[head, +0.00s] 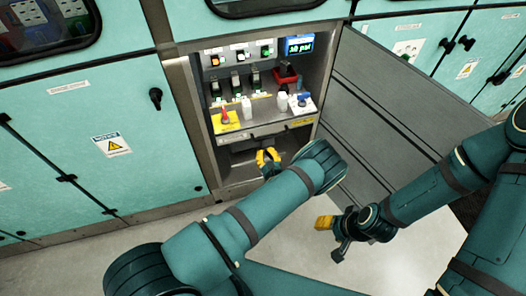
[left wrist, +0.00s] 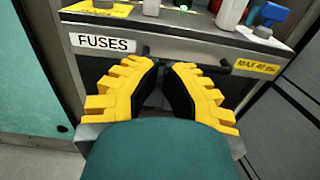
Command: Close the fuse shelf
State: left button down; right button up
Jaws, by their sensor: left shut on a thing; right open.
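My left gripper (head: 266,157) is at the shelf's front. In the left wrist view its yellow fingers (left wrist: 160,68) are shut on the middle of the handle, hiding that part. My right gripper (head: 332,236) is open and empty, low before the open door, apart from the shelf.
The grey cabinet door (head: 385,105) stands open on the right. Teal closed cabinets (head: 80,125) flank the opening. Pale floor (head: 70,255) is clear in front.

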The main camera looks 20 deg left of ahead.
aim_at(255, 127)
pick_arm(q)
jog(key=b+x, duration=0.1)
jog(key=x, duration=1)
jog(key=shift+w+a+b, duration=0.15)
jog(key=shift+a+b, duration=0.1)
jog(key=shift+b, duration=0.15)
pick_arm(e)
jog(key=shift+w+f, duration=0.15)
jog(key=shift+f, duration=0.8)
pick_arm(q)
jog(key=shift+w+a, duration=0.1)
jog(key=shift+w, duration=0.05)
pick_arm(e)
jog(key=shift+w+f, duration=0.1)
